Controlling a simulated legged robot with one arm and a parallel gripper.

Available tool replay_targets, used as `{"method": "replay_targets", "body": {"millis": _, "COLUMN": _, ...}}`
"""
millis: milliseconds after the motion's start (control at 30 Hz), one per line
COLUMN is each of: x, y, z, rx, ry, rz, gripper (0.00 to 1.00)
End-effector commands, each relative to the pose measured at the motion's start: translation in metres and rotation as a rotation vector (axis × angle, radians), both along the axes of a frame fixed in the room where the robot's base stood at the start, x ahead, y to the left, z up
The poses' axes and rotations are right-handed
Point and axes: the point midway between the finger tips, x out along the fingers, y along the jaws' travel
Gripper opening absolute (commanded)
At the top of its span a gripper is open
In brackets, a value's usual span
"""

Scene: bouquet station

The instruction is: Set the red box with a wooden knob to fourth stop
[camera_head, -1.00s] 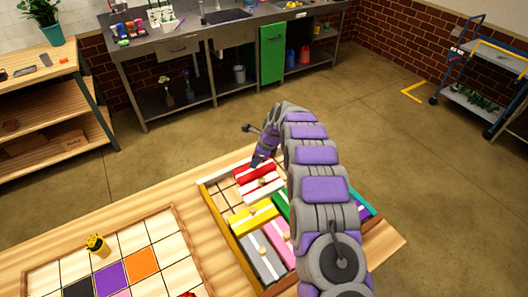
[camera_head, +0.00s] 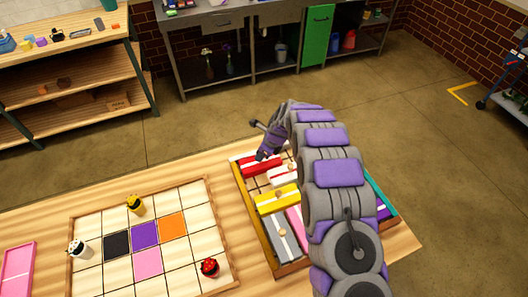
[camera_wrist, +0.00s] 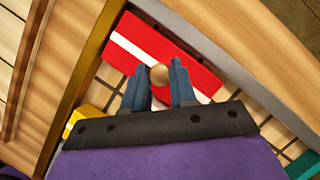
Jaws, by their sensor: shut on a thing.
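The red box (camera_head: 258,167) has a white stripe and a round wooden knob (camera_wrist: 159,75). It lies in the far left corner of the wooden tray (camera_head: 252,222), along the far wall. In the wrist view the red box (camera_wrist: 190,62) runs beside the grey wall, its left end close to the yellow side wall. My gripper (camera_head: 264,158) reaches down over it. Its two blue fingers (camera_wrist: 160,84) are shut on the knob, one on each side. I cannot make out any marks for stops.
A white box (camera_head: 284,176) lies just nearer than the red one. A yellow box (camera_head: 277,198), a grey box (camera_head: 279,236) and a pink box (camera_head: 297,228) lie nearer. My arm hides much of the tray's right side. A gridded board (camera_head: 122,263) lies to the left.

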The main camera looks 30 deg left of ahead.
Motion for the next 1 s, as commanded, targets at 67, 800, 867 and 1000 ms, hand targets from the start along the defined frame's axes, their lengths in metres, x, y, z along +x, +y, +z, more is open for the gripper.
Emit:
{"method": "replay_targets", "body": {"millis": 67, "x": -0.002, "y": 0.003, "z": 0.000, "rx": 0.001, "ry": 0.002, "rz": 0.002, "gripper": 0.00}}
{"method": "replay_targets", "body": {"millis": 800, "x": 0.000, "y": -0.005, "z": 0.012, "rx": 0.005, "ry": 0.000, "rz": 0.001, "gripper": 0.51}}
{"method": "replay_targets", "body": {"millis": 867, "x": 0.000, "y": -0.008, "z": 0.019, "rx": 0.005, "ry": 0.000, "rz": 0.001, "gripper": 0.51}}
{"method": "replay_targets", "body": {"millis": 1000, "x": 0.001, "y": -0.017, "z": 0.044, "rx": 0.003, "ry": 0.000, "rz": 0.002, "gripper": 0.51}}
